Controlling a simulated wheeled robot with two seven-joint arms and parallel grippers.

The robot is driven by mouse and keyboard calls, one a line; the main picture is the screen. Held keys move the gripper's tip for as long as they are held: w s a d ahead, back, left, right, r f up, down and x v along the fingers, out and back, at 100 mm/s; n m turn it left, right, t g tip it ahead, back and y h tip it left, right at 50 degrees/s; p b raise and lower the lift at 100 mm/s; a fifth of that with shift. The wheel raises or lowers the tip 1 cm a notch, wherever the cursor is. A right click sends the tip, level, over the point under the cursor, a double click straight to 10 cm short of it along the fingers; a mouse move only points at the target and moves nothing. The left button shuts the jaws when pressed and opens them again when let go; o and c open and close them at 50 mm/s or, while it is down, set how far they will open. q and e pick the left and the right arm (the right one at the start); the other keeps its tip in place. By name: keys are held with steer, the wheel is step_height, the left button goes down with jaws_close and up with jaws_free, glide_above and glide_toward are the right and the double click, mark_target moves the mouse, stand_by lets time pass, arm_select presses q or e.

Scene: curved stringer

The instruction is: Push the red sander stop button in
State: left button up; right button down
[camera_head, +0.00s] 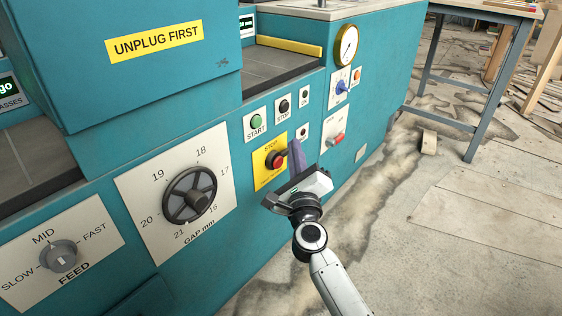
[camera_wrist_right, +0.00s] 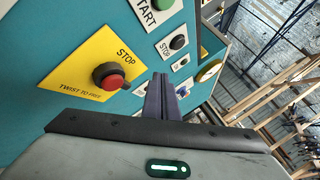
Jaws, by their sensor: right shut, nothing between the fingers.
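The red stop button (camera_head: 274,159) is a mushroom knob on a yellow plate on the teal machine's front, marked STOP. In the right wrist view the red button (camera_wrist_right: 109,76) stands out from its yellow plate (camera_wrist_right: 80,72), left of the fingers. My right gripper (camera_head: 296,150) is shut and empty, its fingertips just right of the button in the head view. In the right wrist view the shut fingers (camera_wrist_right: 162,95) point past the button's right side, and a gap shows between them and it. My left gripper is not in view.
A green START button (camera_head: 257,121), a black STOP button (camera_head: 284,106) and a red switch (camera_head: 338,139) are close by on the panel. A large gap handwheel (camera_head: 190,194) is to the left. Open floor (camera_head: 460,220) lies right, with a table (camera_head: 475,75) behind.

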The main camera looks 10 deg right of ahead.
steer(key=s+d+f+g, duration=0.1)
steer(key=s+d+f, duration=0.1)
steer(key=s+f, duration=0.3)
steer(key=shift+f+p, duration=0.3)
steer(key=shift+f, duration=0.45)
